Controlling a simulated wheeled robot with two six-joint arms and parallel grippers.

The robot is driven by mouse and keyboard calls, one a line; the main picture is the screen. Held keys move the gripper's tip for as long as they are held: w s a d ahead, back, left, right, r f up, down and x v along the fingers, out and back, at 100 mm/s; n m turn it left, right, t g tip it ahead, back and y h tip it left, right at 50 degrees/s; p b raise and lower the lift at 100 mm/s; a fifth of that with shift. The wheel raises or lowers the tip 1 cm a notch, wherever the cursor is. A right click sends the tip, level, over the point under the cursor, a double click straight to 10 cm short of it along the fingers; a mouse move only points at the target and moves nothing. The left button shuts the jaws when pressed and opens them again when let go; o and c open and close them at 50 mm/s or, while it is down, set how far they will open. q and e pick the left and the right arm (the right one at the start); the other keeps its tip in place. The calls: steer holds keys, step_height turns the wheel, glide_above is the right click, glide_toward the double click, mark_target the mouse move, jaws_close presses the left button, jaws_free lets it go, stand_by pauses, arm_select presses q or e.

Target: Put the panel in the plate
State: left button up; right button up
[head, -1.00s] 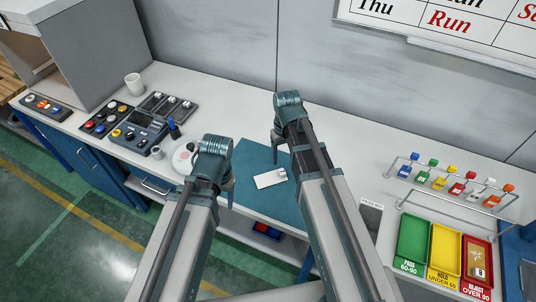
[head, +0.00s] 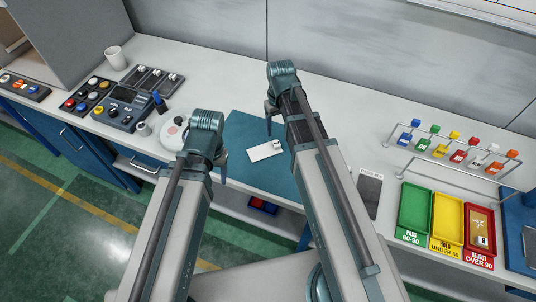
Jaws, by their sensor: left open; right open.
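A small white rectangular panel (head: 263,151) lies on the teal mat (head: 250,125), with a small pale piece at its right end. A round white plate (head: 172,139) with a reddish mark stands to the left of the mat, partly hidden behind my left arm. My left gripper (head: 222,168) hangs at the left edge of the mat, between plate and panel; it is open and empty. My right gripper (head: 269,120) is open and empty above the far part of the mat, behind the panel. Neither gripper touches the panel.
Button boxes (head: 125,108), a small cup (head: 144,129) and a blue-handled item (head: 159,101) stand left of the plate. A white mug (head: 116,58) is at the back left. At right are a dark grey pad (head: 369,192), coloured trays (head: 414,210) and a rack of coloured blocks (head: 458,156).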

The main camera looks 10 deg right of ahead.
mark_target(277, 143)
arm_select(q)
steer(key=shift+f+b, duration=0.65)
steer(key=shift+f, duration=0.55)
arm_select(e)
steer(key=shift+f, duration=1.15)
steer(key=shift+f, duration=0.1)
step_height(277, 143, down, 5)
steer(key=b, duration=0.5)
steer(key=shift+a+f, duration=0.1)
arm_select(q)
step_height(277, 143, down, 5)
steer(key=shift+f, duration=0.1)
arm_select(e)
jaws_close()
